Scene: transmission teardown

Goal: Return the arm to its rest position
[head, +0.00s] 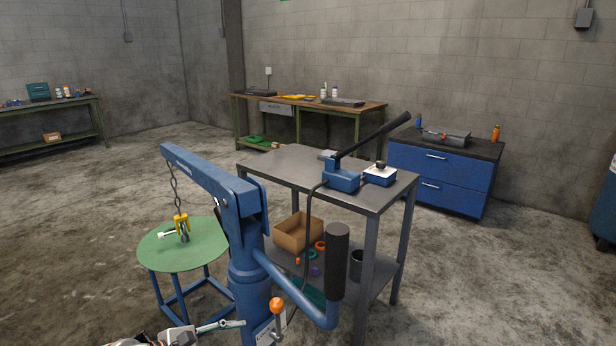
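My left gripper (222,326) shows at the bottom edge, its grey and white body coming in from the lower left. Its fingers point right, close in front of the base of the blue crane (248,270). They are small and partly cut off, so I cannot tell whether they are open or shut, and I see nothing clearly held. My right gripper is not in view. The crane's blue boom (205,180) reaches left.
A grey metal cart (290,165) stands behind the crane, with a blue long-handled press (342,177) on top and a cardboard box (290,235) below. An orange-knobbed lever (277,306) stands near the gripper. A blue cabinet (440,190) stands behind right. Floor at left is clear.

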